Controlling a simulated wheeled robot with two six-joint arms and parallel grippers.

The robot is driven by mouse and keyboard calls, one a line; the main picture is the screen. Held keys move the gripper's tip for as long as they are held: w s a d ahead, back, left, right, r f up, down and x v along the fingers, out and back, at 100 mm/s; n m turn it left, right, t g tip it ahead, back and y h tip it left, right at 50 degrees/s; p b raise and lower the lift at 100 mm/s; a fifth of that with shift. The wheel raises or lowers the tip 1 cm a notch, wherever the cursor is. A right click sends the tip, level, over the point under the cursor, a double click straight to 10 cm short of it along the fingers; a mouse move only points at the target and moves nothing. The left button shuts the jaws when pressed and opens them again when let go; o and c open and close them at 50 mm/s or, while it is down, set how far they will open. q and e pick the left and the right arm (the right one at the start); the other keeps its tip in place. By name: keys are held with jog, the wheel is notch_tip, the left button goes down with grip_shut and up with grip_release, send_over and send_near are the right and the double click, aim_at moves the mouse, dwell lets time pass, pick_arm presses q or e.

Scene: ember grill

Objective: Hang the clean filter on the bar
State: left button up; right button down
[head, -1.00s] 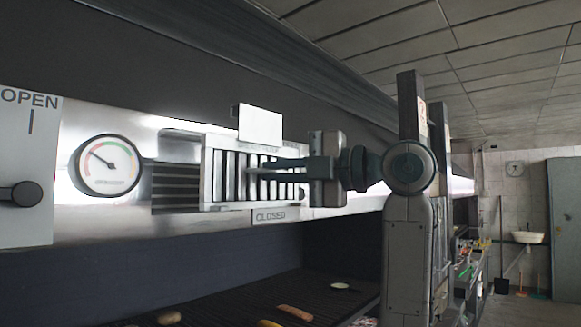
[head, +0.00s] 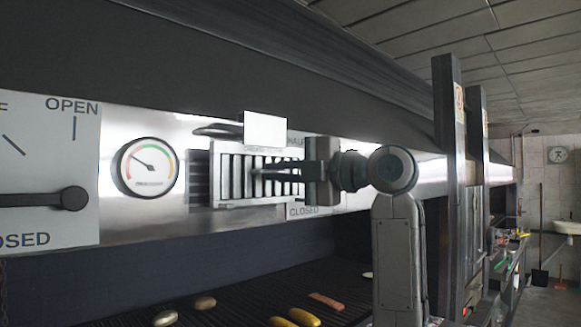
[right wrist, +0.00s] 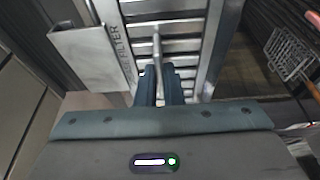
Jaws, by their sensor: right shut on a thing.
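The filter (head: 226,178) is a bright metal frame with dark slots between slats, upright in front of the steel hood panel. My right gripper (head: 272,170) comes from the right and is shut on the filter's handle. In the right wrist view the fingers (right wrist: 160,86) close on the thin handle (right wrist: 157,48), with the slats (right wrist: 182,46) behind it. I cannot tell whether the filter touches the panel. A dark slotted area (head: 199,178) shows just left of it, partly hidden. I cannot make out the bar clearly. My left gripper is out of view.
A blank pale plate (head: 264,128) stands at the filter's top edge. A round gauge (head: 148,167) and a lever panel (head: 50,170) marked OPEN lie to the left. Below is a dark grill (head: 240,312) with food on it.

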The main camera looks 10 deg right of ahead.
aim_at(266, 183)
jog(key=shift+w+a+r+p, duration=0.15)
jog(key=shift+w+a+p, duration=0.75)
jog(key=shift+w, duration=0.4)
jog(key=shift+w+a+f+b, duration=0.1)
jog(key=shift+a+f+b, duration=0.05)
jog(key=shift+f+b, duration=0.95)
jog(key=c, duration=1.5)
grip_release()
